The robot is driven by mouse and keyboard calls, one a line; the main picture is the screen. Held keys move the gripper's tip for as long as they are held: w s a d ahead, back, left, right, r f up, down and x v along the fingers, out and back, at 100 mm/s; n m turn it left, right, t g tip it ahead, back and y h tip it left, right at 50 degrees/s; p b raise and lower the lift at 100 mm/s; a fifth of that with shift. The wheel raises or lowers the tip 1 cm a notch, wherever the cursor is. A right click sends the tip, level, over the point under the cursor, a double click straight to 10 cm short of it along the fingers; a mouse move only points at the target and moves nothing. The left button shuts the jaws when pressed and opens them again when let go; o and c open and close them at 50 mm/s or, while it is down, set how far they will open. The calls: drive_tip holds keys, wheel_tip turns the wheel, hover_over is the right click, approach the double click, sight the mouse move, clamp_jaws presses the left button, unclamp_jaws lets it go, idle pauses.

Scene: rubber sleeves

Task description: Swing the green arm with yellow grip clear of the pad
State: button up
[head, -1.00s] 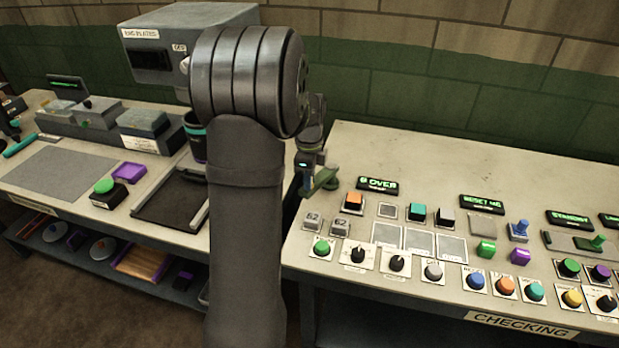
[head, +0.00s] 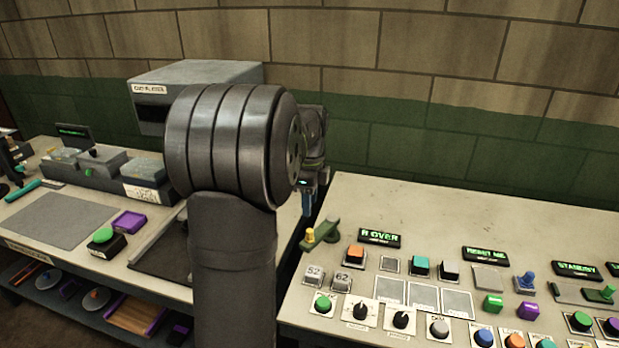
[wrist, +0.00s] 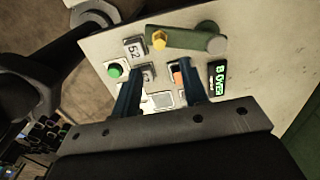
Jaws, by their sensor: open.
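The green arm (head: 322,232) with its yellow grip (head: 310,236) is at the back left corner of the right-hand panel. In the wrist view the green arm (wrist: 188,38) runs from the yellow grip (wrist: 159,40) at left to a round pivot (wrist: 217,45) at right. Pale square keys (head: 314,275) sit in front of the grip; I cannot tell which surface is the pad. My gripper (head: 308,208) is above the grip, apart from it. In the wrist view my gripper (wrist: 158,80) has its blue fingers spread, with nothing held.
An orange button (head: 355,252) and a lit "R OVER" display (head: 380,238) are right of the arm. A green round button (head: 323,303) and knobs (head: 361,310) are in front. The panel top behind the displays (head: 430,205) is bare.

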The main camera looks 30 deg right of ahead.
wheel_tip(320, 180, up, 7)
hover_over(310, 230)
drive_tip(key=shift+r, duration=0.1)
idle(0.6)
wheel_tip(310, 230, down, 18)
drive_tip(key=shift+r, duration=0.25)
idle(0.3)
